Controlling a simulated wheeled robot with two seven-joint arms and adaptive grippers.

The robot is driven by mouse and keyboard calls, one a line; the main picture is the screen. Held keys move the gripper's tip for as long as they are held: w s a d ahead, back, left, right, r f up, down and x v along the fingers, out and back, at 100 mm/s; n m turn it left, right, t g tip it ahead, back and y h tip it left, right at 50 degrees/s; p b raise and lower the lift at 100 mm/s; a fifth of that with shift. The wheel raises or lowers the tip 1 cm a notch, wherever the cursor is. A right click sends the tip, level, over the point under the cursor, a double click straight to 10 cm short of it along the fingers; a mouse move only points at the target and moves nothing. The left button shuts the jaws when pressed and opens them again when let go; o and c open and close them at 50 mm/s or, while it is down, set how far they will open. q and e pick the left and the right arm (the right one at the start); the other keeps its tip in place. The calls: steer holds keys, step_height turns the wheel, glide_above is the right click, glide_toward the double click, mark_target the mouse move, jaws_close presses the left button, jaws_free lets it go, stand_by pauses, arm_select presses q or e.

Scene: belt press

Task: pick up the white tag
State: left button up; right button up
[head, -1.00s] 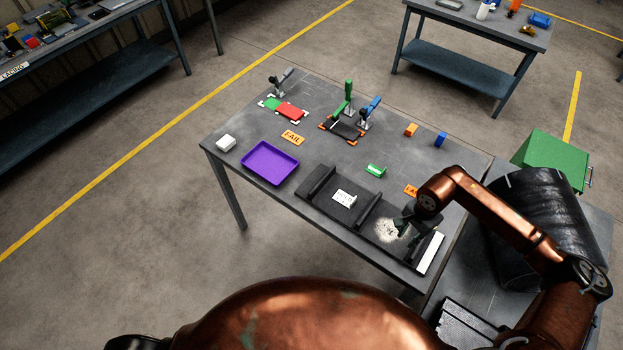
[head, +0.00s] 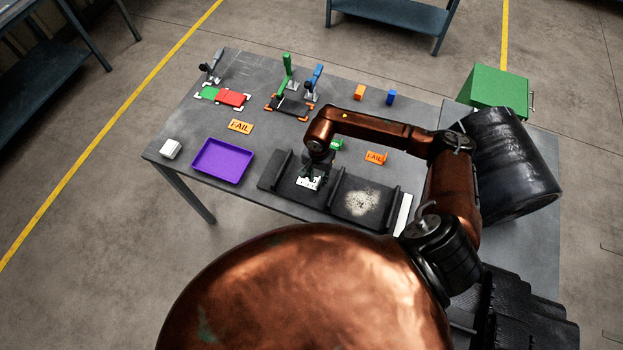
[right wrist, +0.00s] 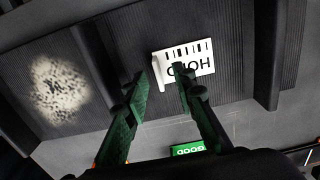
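The white tag (head: 309,184) lies on the dark ribbed belt in the head view, partly hidden by my right gripper (head: 317,168). In the right wrist view the white tag (right wrist: 186,60) shows bars and the upside-down word HOLD. The green-padded fingers of my right gripper (right wrist: 161,74) are apart, with nothing held between them. One fingertip overlaps the tag in the picture and the other is just left of it. I cannot tell how far above the tag they are. My left gripper is not in view.
The belt has raised dark bars (right wrist: 267,55) and a pale speckled patch (head: 362,202). A green GOOD tag (right wrist: 188,149) and an orange FAIL tag (head: 376,158) are close behind. A purple tray (head: 222,161) stands left of the belt.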

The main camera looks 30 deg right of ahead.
step_height(320, 180, down, 2)
steer(key=shift+c, duration=0.9)
jaws_close()
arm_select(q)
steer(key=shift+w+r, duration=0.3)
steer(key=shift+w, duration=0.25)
arm_select(e)
steer(key=shift+d+r, duration=0.1)
steer(key=shift+r, duration=0.45)
step_height(320, 180, up, 2)
steer(key=shift+r+b, duration=0.2)
steer(key=shift+b, duration=0.15)
arm_select(q)
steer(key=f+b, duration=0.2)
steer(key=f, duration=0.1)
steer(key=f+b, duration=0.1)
steer(key=b, duration=0.1)
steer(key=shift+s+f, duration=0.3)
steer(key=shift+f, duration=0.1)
arm_select(e)
steer(key=s+a+r, duration=0.8)
steer(key=a+r, duration=0.1)
steer(key=a, duration=0.2)
steer(key=shift+s+a+r, duration=0.15)
steer(key=shift+s+r, duration=0.1)
steer(key=shift+s, duration=0.05)
